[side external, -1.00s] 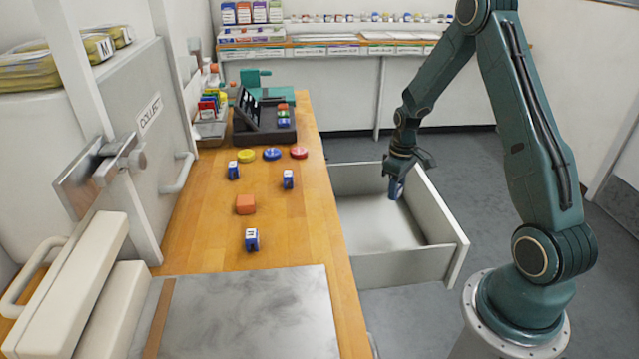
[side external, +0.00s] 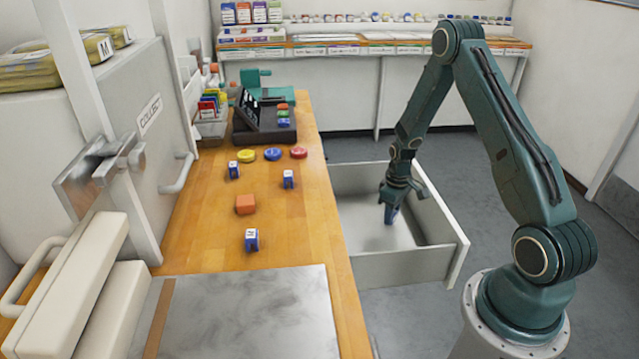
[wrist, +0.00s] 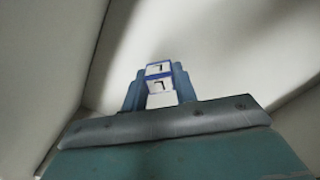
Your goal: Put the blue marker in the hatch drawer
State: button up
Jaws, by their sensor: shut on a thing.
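My gripper (side external: 391,217) is inside the open hatch drawer (side external: 405,266), pointing down close to its pale floor. It is shut on a small blue-edged block with white faces and dark letter-like marks (wrist: 159,84), seen between the fingers in the wrist view. I cannot tell whether the block touches the floor. In the side view the fingers mostly hide it. A round blue disc (side external: 273,154) lies on the wooden counter between a yellow disc (side external: 245,155) and a red disc (side external: 299,153). I cannot tell from its look which piece is called the marker.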

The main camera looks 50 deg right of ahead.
jog(key=shift+f, duration=0.9)
jog(key=shift+f, duration=0.2)
jog(key=o, duration=0.9)
jog(key=shift+o, duration=0.2)
jog(key=shift+r, duration=0.1)
notch_tip(320, 180, up, 12)
jog(key=shift+r, duration=0.1)
